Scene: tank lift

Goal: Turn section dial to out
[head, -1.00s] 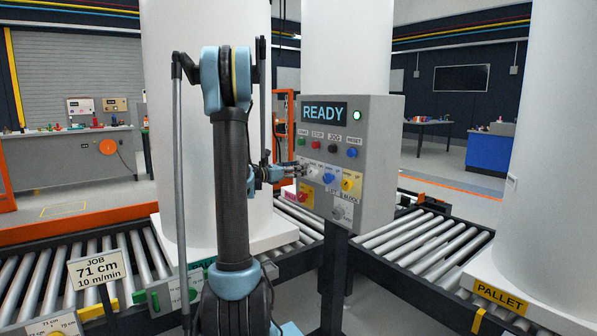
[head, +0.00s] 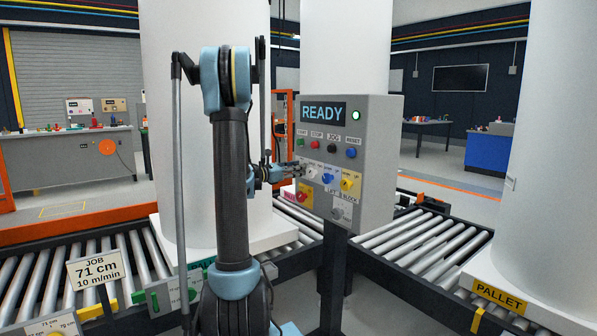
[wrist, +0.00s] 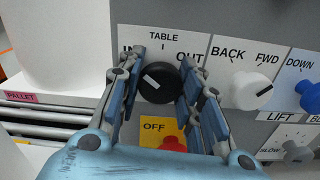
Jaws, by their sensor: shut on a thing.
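In the wrist view a round black dial (wrist: 158,86) sits under the label TABLE, between the words IN and OUT. Its short white mark slants up and left, toward IN. My gripper (wrist: 163,72) has one finger on each side of this dial and is shut on it. The fingers partly cover the words IN and OUT. In the head view my gripper (head: 298,170) reaches the left side of the grey control panel (head: 376,150), and the black dial is hidden behind the fingers there.
Right of the black dial are a white BACK/FWD dial (wrist: 250,91) and a blue dial (wrist: 311,95). A red knob (wrist: 173,145) on a yellow plate marked OFF lies just below. Roller conveyors (head: 405,240) and large white cylinders (head: 545,150) surround the panel.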

